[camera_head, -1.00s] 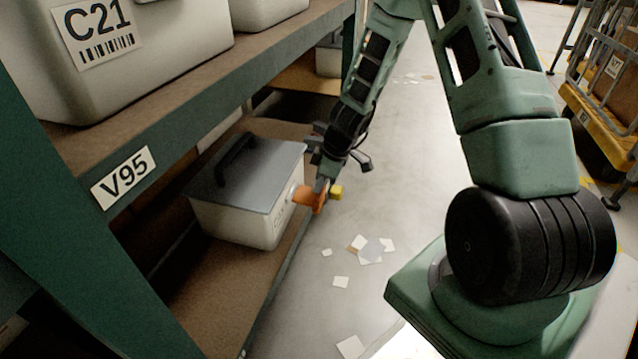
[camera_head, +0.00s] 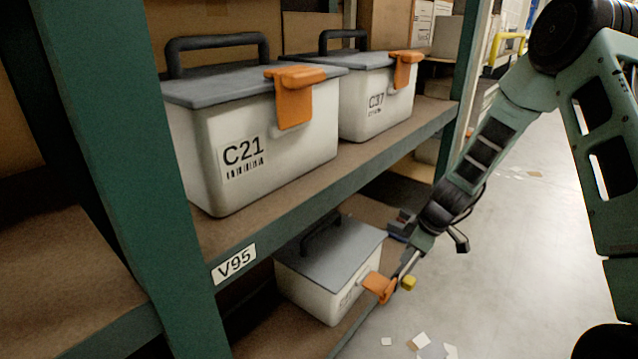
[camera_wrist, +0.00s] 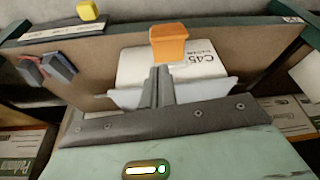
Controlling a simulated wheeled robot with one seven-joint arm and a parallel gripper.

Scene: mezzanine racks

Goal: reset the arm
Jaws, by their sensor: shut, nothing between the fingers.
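My gripper (camera_head: 407,264) is low in front of the lower shelf, at the end of my arm, which is stretched down and forward. Its fingers are shut with nothing between them. They are close to the orange latch (camera_head: 380,287) of a white box (camera_head: 318,298) with a grey lid; whether they touch it I cannot tell. The latch sticks out from the box front. In the wrist view, my shut fingers (camera_wrist: 160,82) point at the orange latch (camera_wrist: 168,43), with the box labelled C45 (camera_wrist: 205,72) behind.
Boxes C21 (camera_head: 255,140) and C37 (camera_head: 375,105) stand on the shelf above, its edge labelled V95 (camera_head: 234,263). A green rack post (camera_head: 120,160) is at left. A small yellow block (camera_head: 408,283) is beside the latch. The floor (camera_head: 530,230) at right is open, with paper scraps.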

